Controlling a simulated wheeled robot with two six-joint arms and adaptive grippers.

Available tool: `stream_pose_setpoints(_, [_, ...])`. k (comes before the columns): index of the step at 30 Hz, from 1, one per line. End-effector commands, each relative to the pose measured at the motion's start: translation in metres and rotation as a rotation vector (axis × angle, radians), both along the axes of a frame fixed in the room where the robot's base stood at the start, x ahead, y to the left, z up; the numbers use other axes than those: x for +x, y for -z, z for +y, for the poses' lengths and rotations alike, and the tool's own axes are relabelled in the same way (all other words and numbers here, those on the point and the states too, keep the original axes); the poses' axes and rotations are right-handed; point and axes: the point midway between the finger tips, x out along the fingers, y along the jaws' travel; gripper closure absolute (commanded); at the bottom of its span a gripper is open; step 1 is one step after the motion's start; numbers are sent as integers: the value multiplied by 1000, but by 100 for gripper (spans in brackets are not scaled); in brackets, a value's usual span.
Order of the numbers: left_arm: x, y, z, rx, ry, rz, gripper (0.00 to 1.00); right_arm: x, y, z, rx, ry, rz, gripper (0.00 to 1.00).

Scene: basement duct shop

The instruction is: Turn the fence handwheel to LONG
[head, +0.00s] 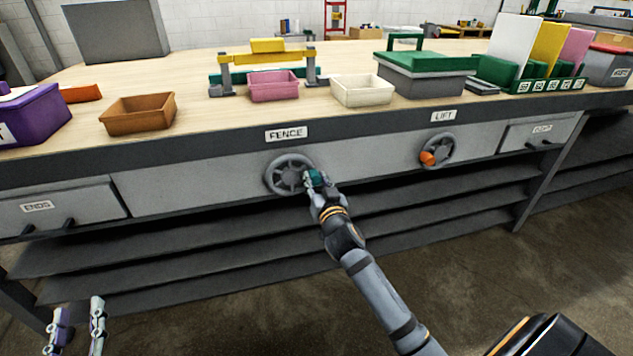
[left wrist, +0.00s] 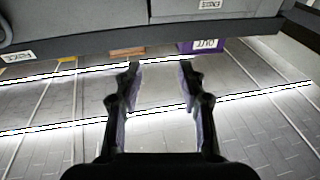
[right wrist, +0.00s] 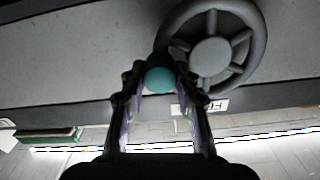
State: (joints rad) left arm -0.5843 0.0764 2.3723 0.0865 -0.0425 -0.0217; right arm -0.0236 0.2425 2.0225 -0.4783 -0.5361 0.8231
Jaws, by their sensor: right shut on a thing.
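The fence handwheel (head: 290,174) is a grey spoked wheel on the bench front, under the FENCE label (head: 286,133). It has a teal knob (right wrist: 160,79) at its rim, which sits at the wheel's right side in the head view. My right gripper (head: 315,182) is shut on the teal knob; in the right wrist view its fingers (right wrist: 160,88) stand on both sides of it. My left gripper (head: 76,325) is open and empty, low at the left in front of the bench. Its spread fingers also show in the left wrist view (left wrist: 160,85). No LONG mark is legible.
A second handwheel (head: 437,151) with an orange knob sits to the right under the LIFT label (head: 443,116). Drawers flank the wheels, including the ENDS drawer (head: 60,208). Bins and a yellow-barred stand (head: 267,55) are on the benchtop (head: 210,125). Shelves (head: 230,235) lie below.

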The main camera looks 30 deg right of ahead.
Motion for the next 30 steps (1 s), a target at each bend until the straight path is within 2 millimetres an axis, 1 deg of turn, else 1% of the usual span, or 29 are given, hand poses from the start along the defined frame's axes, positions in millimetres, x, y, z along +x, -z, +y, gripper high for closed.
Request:
stream_pose_setpoints(1, [0,-4,0,1,0,-19,60,-1,6,0,7,3,8,100])
stream_pose_setpoints(6, [-1,-14,0,2,-1,-57,60,-1,6,0,18,2,6,100])
stream_pose_setpoints(17, [-1,-15,0,1,-1,-64,60,-1,7,0,22,2,7,100])
stream_pose_setpoints(18, [-1,-15,0,1,-1,-64,60,-1,7,0,22,2,7,68])
stream_pose_setpoints(21, [-1,-15,0,1,-1,-63,60,-1,6,0,21,1,6,54])
stream_pose_setpoints(23, [-1,-15,0,1,-1,-63,60,0,5,0,20,2,4,46])
stream_pose_setpoints(30, [-1,-15,0,1,-1,-62,60,0,3,0,18,0,0,46])
